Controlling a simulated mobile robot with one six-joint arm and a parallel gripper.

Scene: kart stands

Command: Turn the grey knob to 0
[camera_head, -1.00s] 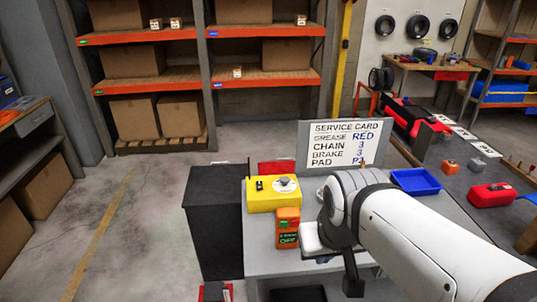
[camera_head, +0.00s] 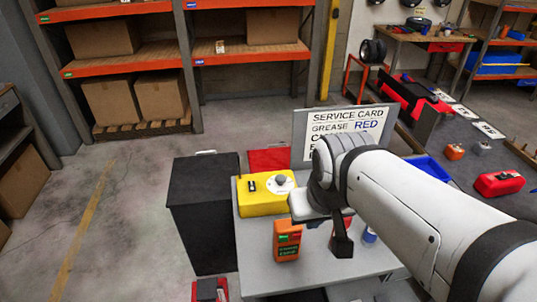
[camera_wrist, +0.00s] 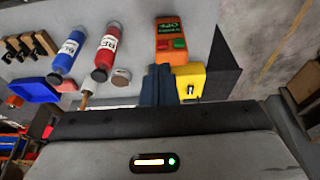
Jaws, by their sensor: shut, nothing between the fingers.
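The yellow box (camera_head: 262,197) stands at the table's back left corner. On its top are the grey knob (camera_head: 281,180) on a white round dial and a small black switch (camera_head: 252,183). The knob's pointer and the dial marks are too small to read. My gripper (camera_wrist: 158,72) is shut and empty. In the wrist view its fingers overlap the edge of the yellow box (camera_wrist: 190,80) and hide the knob; the black switch shows beside them.
An orange unit (camera_head: 287,240) with green and red buttons stands in front of the box. Red (camera_wrist: 107,50) and blue (camera_wrist: 68,55) bottles and a blue tray (camera_wrist: 36,90) are also on the table. The service card (camera_head: 345,125) stands behind, partly hidden by my arm.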

